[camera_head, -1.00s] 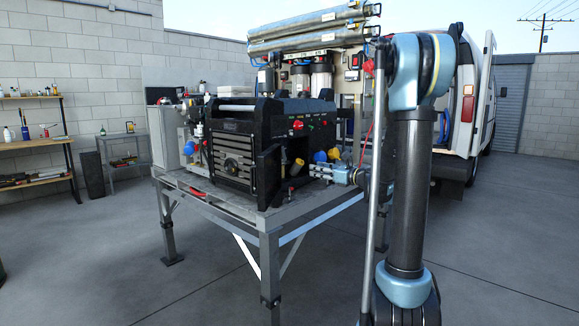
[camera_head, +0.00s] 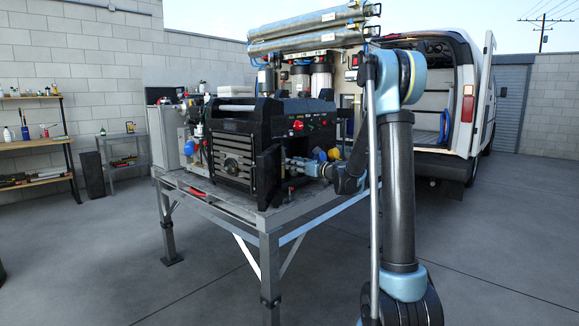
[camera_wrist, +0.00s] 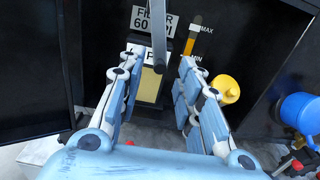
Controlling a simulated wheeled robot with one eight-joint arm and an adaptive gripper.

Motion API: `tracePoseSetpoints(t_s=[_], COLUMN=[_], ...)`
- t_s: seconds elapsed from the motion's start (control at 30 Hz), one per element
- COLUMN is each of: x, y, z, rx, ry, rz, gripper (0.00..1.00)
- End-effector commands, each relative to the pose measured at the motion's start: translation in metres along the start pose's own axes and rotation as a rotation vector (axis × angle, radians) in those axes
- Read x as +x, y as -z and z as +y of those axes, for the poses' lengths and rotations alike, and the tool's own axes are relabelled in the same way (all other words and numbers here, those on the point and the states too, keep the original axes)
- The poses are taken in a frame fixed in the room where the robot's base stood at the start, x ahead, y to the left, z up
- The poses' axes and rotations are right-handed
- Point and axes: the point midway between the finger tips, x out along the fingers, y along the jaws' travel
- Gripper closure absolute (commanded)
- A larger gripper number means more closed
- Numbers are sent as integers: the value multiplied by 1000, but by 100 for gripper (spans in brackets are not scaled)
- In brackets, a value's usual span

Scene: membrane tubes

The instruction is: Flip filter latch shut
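The filter housing shows in the wrist view as a dark panel with a white label (camera_wrist: 154,20) reading "FILTER 60" and more. A grey bar (camera_wrist: 158,40), which looks like the latch, hangs down over the label, its lower end between my fingertips. Below it is a yellowish block (camera_wrist: 150,85), probably the filter. My gripper (camera_wrist: 160,60) is open, with one finger on each side of the bar; I cannot tell whether either touches it. In the head view my gripper (camera_head: 289,165) is at the black machine's (camera_head: 240,120) right front, hiding the latch.
A level gauge (camera_wrist: 192,42) marked MAX and MIN, a yellow knob (camera_wrist: 225,89) and a blue round part (camera_wrist: 300,112) lie right of my fingers. An open black door (camera_head: 268,175) stands left of my gripper. The machine rests on a metal table (camera_head: 225,205).

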Motion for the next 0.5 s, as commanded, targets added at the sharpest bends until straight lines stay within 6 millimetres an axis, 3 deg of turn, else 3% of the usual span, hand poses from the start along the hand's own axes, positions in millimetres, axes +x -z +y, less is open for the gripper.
tracePoseSetpoints(t_s=[0.2, 0.5], x=[28, 38], y=[0, 0], z=[0, 0], rx=[0, 0], ry=[0, 0], rz=[0, 0], gripper=[67, 67])
